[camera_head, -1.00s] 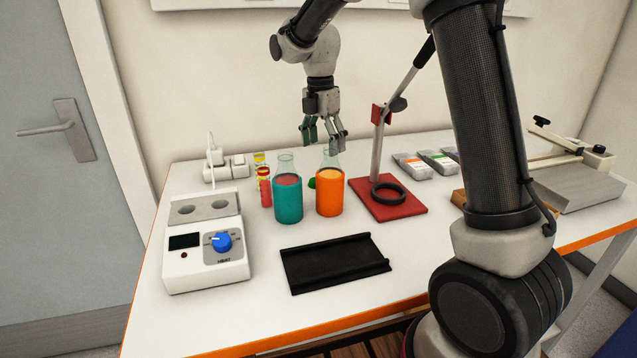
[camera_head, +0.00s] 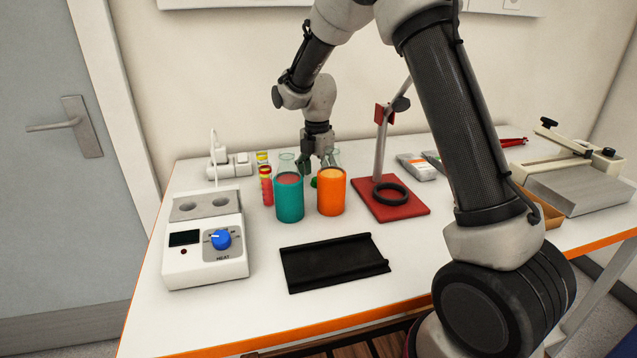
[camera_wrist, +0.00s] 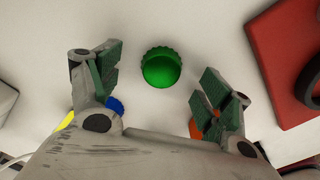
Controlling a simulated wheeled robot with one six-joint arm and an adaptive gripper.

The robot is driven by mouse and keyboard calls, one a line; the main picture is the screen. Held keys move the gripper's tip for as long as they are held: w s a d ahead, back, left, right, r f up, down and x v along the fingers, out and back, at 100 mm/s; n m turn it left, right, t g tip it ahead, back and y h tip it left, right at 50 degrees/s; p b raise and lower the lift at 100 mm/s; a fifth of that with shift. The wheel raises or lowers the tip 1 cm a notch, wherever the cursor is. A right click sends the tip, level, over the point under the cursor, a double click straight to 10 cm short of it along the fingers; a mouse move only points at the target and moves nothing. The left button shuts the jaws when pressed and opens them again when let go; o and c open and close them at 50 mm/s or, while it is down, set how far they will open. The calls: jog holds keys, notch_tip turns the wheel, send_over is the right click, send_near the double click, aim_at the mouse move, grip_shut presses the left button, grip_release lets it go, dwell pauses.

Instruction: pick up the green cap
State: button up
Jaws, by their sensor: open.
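The green cap (camera_wrist: 161,68) lies on the white table, open side up, in the wrist view. In the head view only a sliver of the green cap (camera_head: 314,182) shows between the two flasks. My gripper (camera_wrist: 160,88) is open and empty above the table, its green-padded fingers spread to the left and right of the cap. The cap sits slightly beyond the fingertips in that view. In the head view my gripper (camera_head: 318,164) is behind the flasks, its fingertips partly hidden by them.
A teal flask (camera_head: 289,198) and an orange flask (camera_head: 331,193) stand close in front of my gripper. A red stand base (camera_head: 410,209) is to the right. A blue cap (camera_wrist: 115,104) shows near the left finger. A heater (camera_head: 206,262) and black tray (camera_head: 334,262) are nearer.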

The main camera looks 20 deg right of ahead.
jog(key=shift+c, duration=0.2)
jog(key=c, duration=0.9)
